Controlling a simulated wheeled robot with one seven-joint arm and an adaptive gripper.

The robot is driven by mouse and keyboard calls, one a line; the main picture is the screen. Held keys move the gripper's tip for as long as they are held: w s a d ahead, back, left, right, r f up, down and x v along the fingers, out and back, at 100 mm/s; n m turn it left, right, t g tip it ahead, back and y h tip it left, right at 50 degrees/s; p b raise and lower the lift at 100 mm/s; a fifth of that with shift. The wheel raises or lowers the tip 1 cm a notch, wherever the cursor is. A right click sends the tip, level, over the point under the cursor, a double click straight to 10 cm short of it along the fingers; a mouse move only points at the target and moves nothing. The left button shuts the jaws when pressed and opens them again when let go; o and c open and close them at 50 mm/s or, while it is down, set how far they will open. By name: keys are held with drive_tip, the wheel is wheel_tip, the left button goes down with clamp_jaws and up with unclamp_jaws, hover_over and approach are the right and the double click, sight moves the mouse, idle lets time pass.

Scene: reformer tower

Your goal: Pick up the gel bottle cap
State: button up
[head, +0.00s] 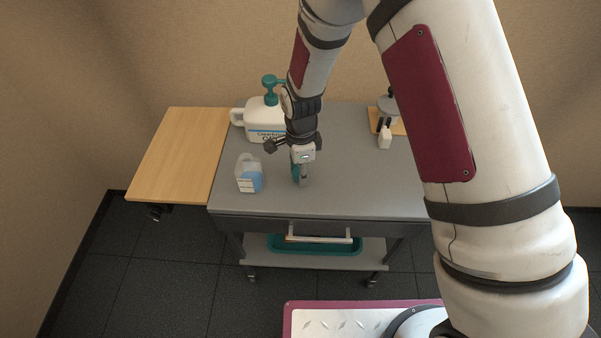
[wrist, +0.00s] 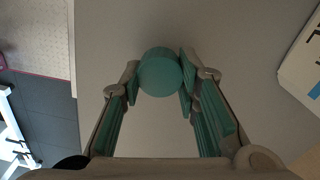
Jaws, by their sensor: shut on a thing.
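A round teal cap (wrist: 160,72) sits between the fingertips of my gripper in the wrist view. I take it to be the gel bottle cap. My gripper (wrist: 160,78) is shut on it, with a teal-padded finger on each side. In the head view my gripper (head: 302,180) points down close over the grey cart top, right of a small translucent jug with blue contents (head: 249,175). The cap is hard to make out there among the fingers. I cannot tell whether it touches the cart top.
A large white bottle with a teal pump (head: 262,125) stands behind on the grey cart (head: 350,190). A small white bottle (head: 385,138) and a grey-lidded container (head: 387,104) on a wooden board are at the right. A wooden side leaf (head: 175,150) at the left is empty.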

drive_tip(key=shift+r, duration=0.5)
drive_tip(key=shift+s+d+r, duration=0.1)
drive_tip(key=shift+s+r, duration=0.1)
drive_tip(key=shift+r, duration=0.3)
drive_tip(key=shift+s+d+r, duration=0.1)
drive_tip(key=shift+s+r, duration=0.05)
drive_tip(key=shift+r, duration=0.3)
drive_tip(key=s+d, duration=0.3)
drive_tip(key=s, duration=0.4)
drive_tip(key=s+d+r, duration=0.1)
drive_tip(key=s+d, duration=0.2)
drive_tip(key=s, duration=0.4)
drive_tip(key=shift+r, duration=0.15)
drive_tip(key=shift+a+r, duration=0.1)
